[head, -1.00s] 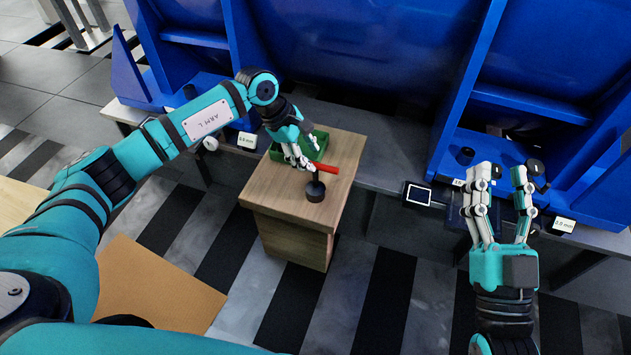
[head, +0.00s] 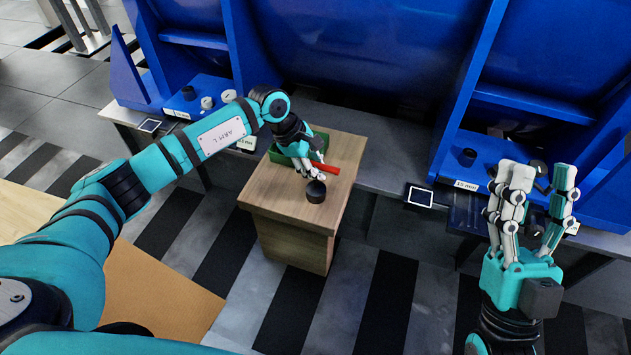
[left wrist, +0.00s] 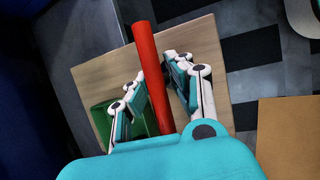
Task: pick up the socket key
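The socket key shows as a red bar (head: 322,168) at the small wooden cabinet top, next to the green tray. My left gripper (head: 313,172) is over the cabinet top. Its fingers (left wrist: 155,70) stand on both sides of the bar, close to it, and look open. My right gripper (head: 545,190) is open and empty in front of the right blue shelf.
The green tray (head: 320,141) is at the back of the wooden cabinet (head: 270,195). Blue racks (head: 350,40) rise behind. A small screen (head: 420,197) sits on the ledge at right.

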